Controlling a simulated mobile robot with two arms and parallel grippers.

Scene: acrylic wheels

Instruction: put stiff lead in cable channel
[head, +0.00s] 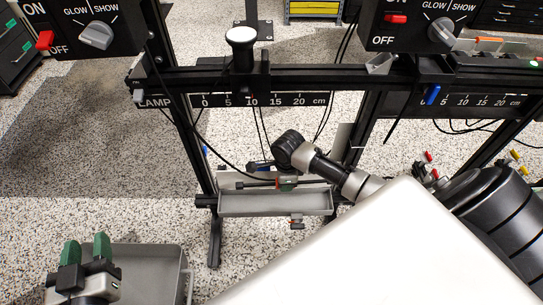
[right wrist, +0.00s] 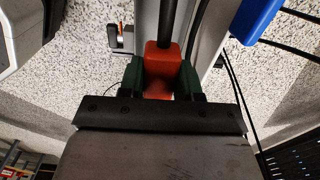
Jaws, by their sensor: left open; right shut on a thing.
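My right gripper (head: 286,184) is shut on the red end block of the stiff lead (right wrist: 162,58). In the right wrist view its green fingertips (right wrist: 160,78) press the block from both sides, and the lead's black rod runs away from it. In the head view the lead (head: 256,184) lies roughly level, pointing left, over or just behind the long grey cable channel (head: 275,204). I cannot tell whether it touches the channel. My left gripper (head: 87,251) is open and empty at the lower left, with its green fingers apart and pointing up.
A black frame carries a centimetre scale (head: 262,100) and a white-topped knob (head: 240,36) above the channel. Thin black cables hang behind it. A grey bin (head: 160,262) stands beside my left gripper. A blue part (right wrist: 258,20) is close on the right in the wrist view.

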